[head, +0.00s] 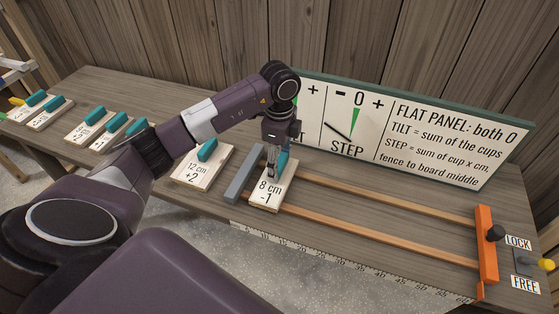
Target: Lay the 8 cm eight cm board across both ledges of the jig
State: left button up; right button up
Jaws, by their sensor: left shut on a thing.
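The 8 cm board (266,198), pale wood marked "8 cm -1" with a teal handle (283,160), is at the left end of the jig. My left gripper (272,172) is shut on it, pointing down and hiding part of the handle. The jig has two parallel wooden ledges, the far ledge (390,197) and the near ledge (370,238). A grey bar (243,175) stands just left of the board. The board spans the left ends of both ledges; I cannot tell whether it rests on them. My right gripper is not in view.
An orange fence (485,245) with a black knob stands at the jig's right end, near a LOCK/FREE lever (545,264). A dial panel (430,130) stands behind. The 12 cm board (203,168) and several others lie left. The ledges right of the board are clear.

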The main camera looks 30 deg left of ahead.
pick_arm(q)
jog(key=shift+f, duration=0.1)
jog(key=o, duration=1.2)
jog(key=shift+o, duration=0.2)
jog(key=shift+r, duration=0.65)
notch_tip(320, 180, up, 11)
jog(key=b, duration=0.2)
